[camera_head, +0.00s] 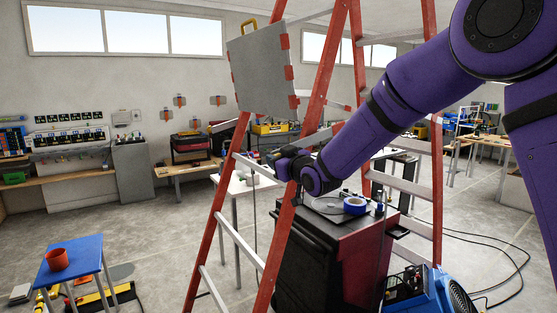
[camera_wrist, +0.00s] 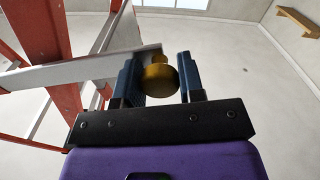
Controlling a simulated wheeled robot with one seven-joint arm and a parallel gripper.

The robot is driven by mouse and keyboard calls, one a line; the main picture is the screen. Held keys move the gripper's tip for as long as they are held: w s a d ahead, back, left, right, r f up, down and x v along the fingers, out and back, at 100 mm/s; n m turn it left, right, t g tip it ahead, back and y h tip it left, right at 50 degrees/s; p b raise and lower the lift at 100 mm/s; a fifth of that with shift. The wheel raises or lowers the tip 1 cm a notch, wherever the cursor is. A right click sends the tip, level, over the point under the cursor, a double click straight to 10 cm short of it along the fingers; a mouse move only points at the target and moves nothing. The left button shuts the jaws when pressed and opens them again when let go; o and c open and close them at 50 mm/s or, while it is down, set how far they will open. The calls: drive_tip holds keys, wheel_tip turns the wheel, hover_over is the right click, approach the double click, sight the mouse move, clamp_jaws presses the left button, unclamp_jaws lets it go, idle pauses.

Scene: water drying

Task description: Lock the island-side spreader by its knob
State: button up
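A brass-coloured round knob (camera_wrist: 158,80) sits at the end of a grey metal spreader bar (camera_wrist: 85,72) on the red ladder (camera_wrist: 42,28). My gripper (camera_wrist: 161,78) has one blue finger on each side of the knob. The knob fills the gap and both fingers appear to touch it. In the head view, my gripper (camera_head: 284,166) is at a red rail of the ladder (camera_head: 313,115), at about mid-height. My purple wrist hides the knob there. The pictures do not show clearly whether the spreader is straight or folded.
A black and red cabinet (camera_head: 325,255) stands behind the rails, with blue tape (camera_head: 355,205) on top. A blue machine (camera_head: 420,292) is at the lower right. A blue stool (camera_head: 70,258) holds an orange pot (camera_head: 57,259).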

clamp_jaws()
drive_tip(key=shift+a+r+m, duration=0.15)
drive_tip(key=shift+r+m, duration=1.35)
drive_tip(key=shift+r, duration=0.65)
drive_tip(key=o, duration=0.5)
unclamp_jaws()
drive_tip(key=shift+s+r, duration=0.1)
drive_tip(key=shift+s, duration=0.1)
drive_tip(key=v, duration=1)
drive_tip(key=shift+s+d, duration=0.25)
drive_tip(key=shift+d, duration=0.1)
